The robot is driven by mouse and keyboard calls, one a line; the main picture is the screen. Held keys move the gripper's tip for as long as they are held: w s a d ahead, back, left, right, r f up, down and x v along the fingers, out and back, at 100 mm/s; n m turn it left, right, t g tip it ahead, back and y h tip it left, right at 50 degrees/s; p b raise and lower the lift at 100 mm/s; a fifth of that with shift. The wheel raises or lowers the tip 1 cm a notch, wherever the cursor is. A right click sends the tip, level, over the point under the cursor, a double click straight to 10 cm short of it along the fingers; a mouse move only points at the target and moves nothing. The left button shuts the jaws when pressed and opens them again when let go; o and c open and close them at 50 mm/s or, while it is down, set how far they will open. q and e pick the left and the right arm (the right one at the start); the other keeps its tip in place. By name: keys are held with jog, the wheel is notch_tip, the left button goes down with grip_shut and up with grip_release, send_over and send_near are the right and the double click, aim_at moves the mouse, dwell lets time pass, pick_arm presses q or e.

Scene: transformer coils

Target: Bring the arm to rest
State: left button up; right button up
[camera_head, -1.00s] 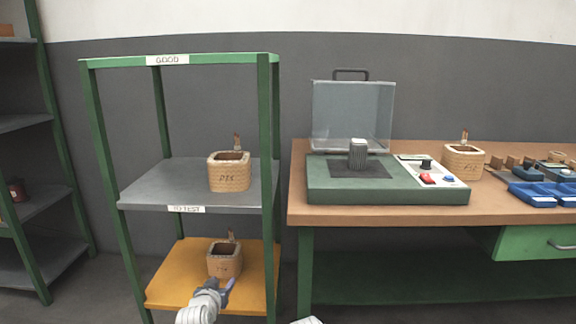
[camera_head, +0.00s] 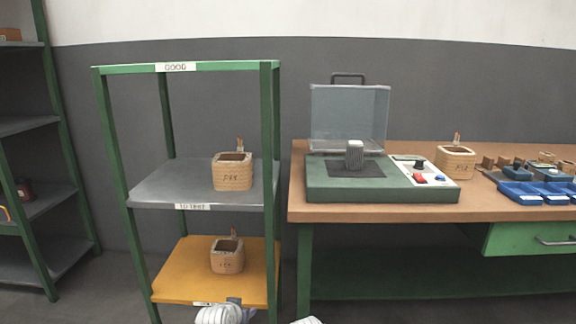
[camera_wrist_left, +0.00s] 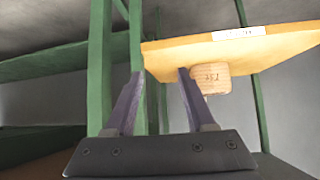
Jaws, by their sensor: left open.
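My left arm (camera_head: 219,314) shows at the bottom edge of the head view, in front of the lowest shelf. In the left wrist view, my left gripper (camera_wrist_left: 156,75) is open and empty, its two dark fingers apart. The yellow shelf (camera_wrist_left: 175,57) and a coil (camera_wrist_left: 212,79) on it appear upside down beyond the fingers; the coil is partly behind the right finger. In the head view this coil (camera_head: 227,259) stands upright on the yellow shelf (camera_head: 180,285). Another coil (camera_head: 232,176) stands on the grey shelf (camera_head: 152,190). My right gripper is not in view.
The green rack posts (camera_head: 271,130) stand close to my left arm. To the right, a workbench (camera_head: 350,211) bears a green test device (camera_head: 325,186) with a raised clear cover (camera_head: 350,115), a third coil (camera_head: 455,163) and blue trays (camera_head: 530,195). Another rack (camera_head: 50,140) stands far left.

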pick_arm(q)
jog(key=s+d+f+m+g+y+p, duration=0.1)
jog(key=s+d+g+p, duration=0.3)
jog(key=s, duration=0.6)
jog(key=s+d+f+m+g+y+p, duration=0.1)
jog(key=s+d+g+y, duration=0.15)
jog(key=s+g, duration=0.5)
notch_tip(320, 180, up, 38)
jog(key=s+t+p, duration=0.1)
jog(key=s+p, duration=0.1)
jog(key=p, duration=3.5)
jog(key=shift+f+t+h+p, duration=0.2)
jog(key=shift+t+h+p, duration=0.1)
jog(key=shift+t+h, duration=0.05)
